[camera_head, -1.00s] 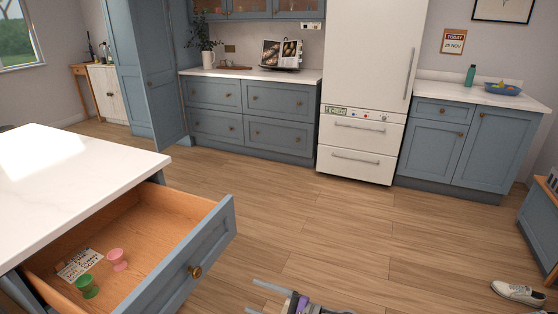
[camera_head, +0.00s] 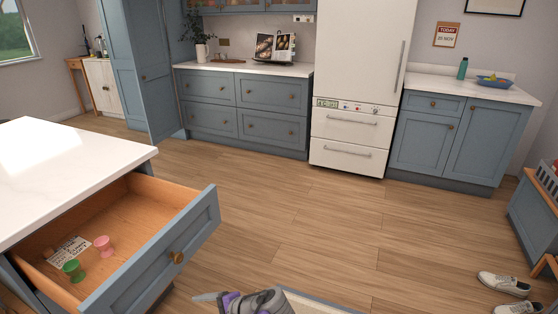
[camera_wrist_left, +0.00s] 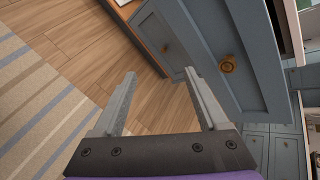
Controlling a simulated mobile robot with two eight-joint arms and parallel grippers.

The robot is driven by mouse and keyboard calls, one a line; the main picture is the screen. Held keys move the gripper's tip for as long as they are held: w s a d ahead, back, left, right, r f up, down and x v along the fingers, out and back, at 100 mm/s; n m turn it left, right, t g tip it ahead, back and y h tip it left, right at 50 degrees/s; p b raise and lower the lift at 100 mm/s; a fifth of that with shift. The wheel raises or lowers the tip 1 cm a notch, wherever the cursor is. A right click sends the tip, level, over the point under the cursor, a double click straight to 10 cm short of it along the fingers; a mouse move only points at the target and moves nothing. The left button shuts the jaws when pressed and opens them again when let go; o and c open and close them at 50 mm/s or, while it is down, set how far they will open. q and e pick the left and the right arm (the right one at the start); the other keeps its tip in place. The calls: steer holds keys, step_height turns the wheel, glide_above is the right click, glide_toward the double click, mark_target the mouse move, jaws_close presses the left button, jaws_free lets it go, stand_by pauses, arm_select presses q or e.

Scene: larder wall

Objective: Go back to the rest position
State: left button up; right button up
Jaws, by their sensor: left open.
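My left gripper (camera_head: 207,297) shows at the bottom edge of the head view, in front of the open drawer and clear of it. In the left wrist view its two grey fingers (camera_wrist_left: 160,76) stand apart with nothing between them. The blue drawer front with its brass knob (camera_wrist_left: 227,65) is beyond the fingers, to the right. My right gripper is not in view.
The island drawer (camera_head: 150,258) stands open, holding a green cup (camera_head: 73,270), a pink cup (camera_head: 104,245) and a printed card (camera_head: 68,250). Shoes (camera_head: 503,285) lie at the lower right. A striped rug (camera_wrist_left: 40,110) covers part of the floor. The middle floor is clear.

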arm_select(q)
steer(key=s+f+n+h, duration=0.2)
steer(key=s+n+h, duration=0.3)
steer(key=s, duration=0.5)
steer(key=s+f+n+h, duration=0.2)
steer(key=s+n+h, duration=0.3)
steer(key=s, duration=0.5)
step_height(320, 180, up, 22)
steer(key=w+t+p, duration=0.1)
steer(key=p, duration=1.8)
steer(key=shift+w+d+n+t, duration=0.2)
steer(key=shift+w+n+t, duration=0.05)
steer(key=shift+n+t, duration=0.05)
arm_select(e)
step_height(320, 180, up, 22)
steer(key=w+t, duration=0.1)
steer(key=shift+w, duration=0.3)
